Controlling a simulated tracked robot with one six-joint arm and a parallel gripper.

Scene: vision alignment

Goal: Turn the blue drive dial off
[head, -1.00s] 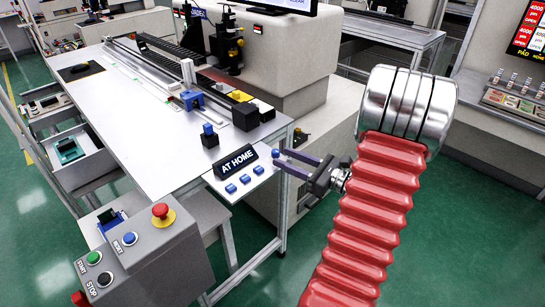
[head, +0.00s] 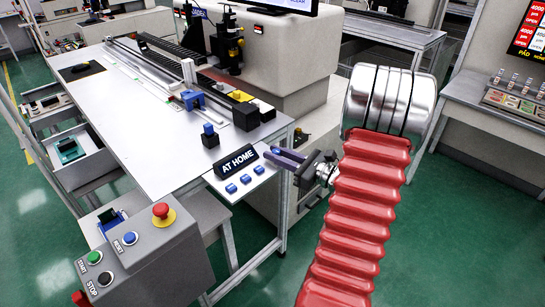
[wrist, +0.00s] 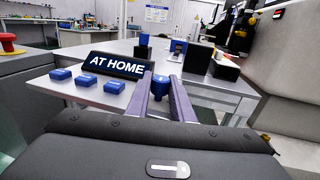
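The blue drive dial (wrist: 160,86) stands at the table corner, right of the AT HOME sign (wrist: 117,65). In the wrist view it shows between the two purple-grey fingers of my gripper (wrist: 160,80), one on each side. My gripper also shows in the head view (head: 271,153), reaching in from the right at the table corner. The fingers look apart, with the dial between or just beyond their tips. I cannot tell whether either finger touches it. In the head view the fingers mostly hide the dial.
Several blue buttons (head: 245,179) lie in front of the sign. A black block with a blue top (head: 209,136) stands behind it. A grey control box (head: 150,255) with a red emergency button (head: 160,210) is at the lower left. Green floor lies open at right.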

